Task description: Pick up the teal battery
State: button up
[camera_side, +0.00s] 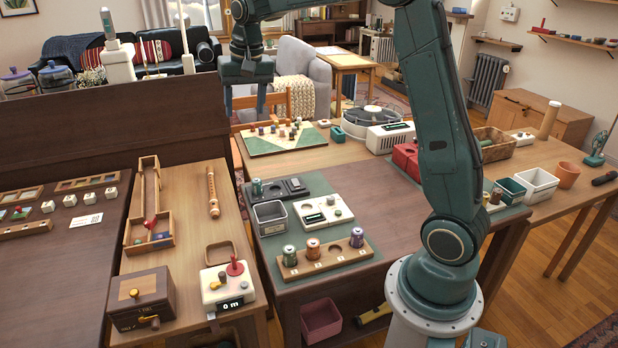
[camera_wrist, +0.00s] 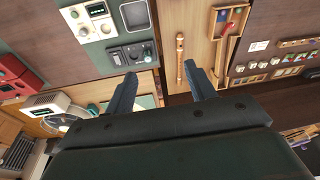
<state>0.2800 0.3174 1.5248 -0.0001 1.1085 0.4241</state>
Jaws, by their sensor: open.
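A copper-orange battery (camera_side: 313,248) and a purple battery (camera_side: 357,237) stand in the same rack. Another dark green battery (camera_side: 257,187) stands at a dark grey device behind; I cannot tell which green one is truly teal. My gripper (camera_side: 245,100) is open and empty, high above the table and well behind the rack. In the wrist view its two fingers (camera_wrist: 160,73) are spread apart with nothing between them. The rack is not clearly visible there.
A grey metal bin (camera_side: 270,218) and a white device (camera_side: 323,211) stand behind the rack on a green mat. A game board (camera_side: 284,138) with pegs lies further back. A wooden recorder (camera_side: 212,192) lies to the left. Bare brown tabletop (camera_side: 400,215) is right of the mat.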

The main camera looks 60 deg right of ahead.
jog(key=w+d+f+m+g, duration=0.1)
jog(key=w+d+f+m, duration=0.2)
jog(key=w+d+f, duration=0.4)
jog(key=m+g, duration=0.1)
jog(key=m, duration=0.1)
send_over(256, 180)
notch_tip(256, 180, down, 12)
jog(key=shift+s+r+y, duration=0.1)
jog(key=shift+s+y, duration=0.05)
jog(key=shift+y, duration=0.15)
jog(key=shift+f, duration=4.25)
jog(key=shift+f, duration=2.6)
